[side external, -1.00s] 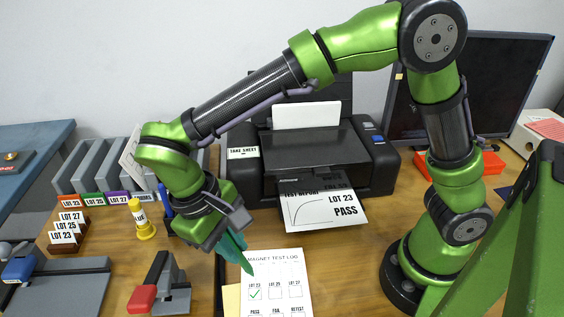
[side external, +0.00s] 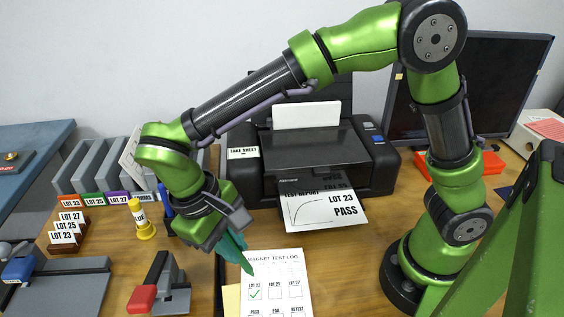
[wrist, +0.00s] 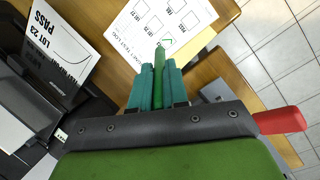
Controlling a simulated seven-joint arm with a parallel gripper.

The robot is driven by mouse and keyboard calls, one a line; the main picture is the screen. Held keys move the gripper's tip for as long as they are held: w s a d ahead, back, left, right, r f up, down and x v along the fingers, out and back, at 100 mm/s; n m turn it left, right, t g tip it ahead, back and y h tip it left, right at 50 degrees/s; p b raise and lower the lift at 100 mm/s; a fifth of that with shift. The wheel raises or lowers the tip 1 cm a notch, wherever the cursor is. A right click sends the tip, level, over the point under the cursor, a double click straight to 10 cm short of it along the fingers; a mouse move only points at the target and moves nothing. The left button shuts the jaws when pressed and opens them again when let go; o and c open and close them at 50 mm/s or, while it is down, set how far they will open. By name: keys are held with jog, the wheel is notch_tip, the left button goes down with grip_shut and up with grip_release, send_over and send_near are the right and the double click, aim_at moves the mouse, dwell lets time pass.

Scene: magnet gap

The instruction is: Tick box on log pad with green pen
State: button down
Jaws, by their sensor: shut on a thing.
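The log pad (side external: 278,283), headed "MAGNET TEST LOG", lies on the desk at the front. Its "LOT 23" box (side external: 255,293) holds a green tick; the other boxes that show look blank. The pad also shows in the wrist view (wrist: 137,29). My gripper (side external: 243,261) has teal fingers and is over the pad's upper left corner. In the wrist view the fingers are shut on the green pen (wrist: 159,62), which points at the pad. The pen tip is close to the green tick; I cannot tell whether it touches the paper.
A printer (side external: 318,160) with a "LOT 23 PASS" test report (side external: 328,209) stands behind the pad. The desk right of the pad is clear.

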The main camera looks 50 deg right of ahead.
jog(key=shift+s, duration=0.1)
jog(key=s+a+m+t+y, duration=0.25)
jog(key=s+m, duration=0.35)
jog(key=m, duration=0.3)
jog(key=shift+w+a+f, duration=0.1)
jog(key=shift+a+f, duration=0.05)
jog(key=shift+f, duration=1.1)
jog(key=shift+w+a+f, duration=0.1)
jog(key=shift+a+f, duration=0.05)
jog(key=shift+f, duration=1.05)
jog(key=shift+f, duration=0.4)
jog(key=shift+d, duration=0.55)
dwell(0.8)
notch_tip(320, 180, up, 6)
dwell(1.2)
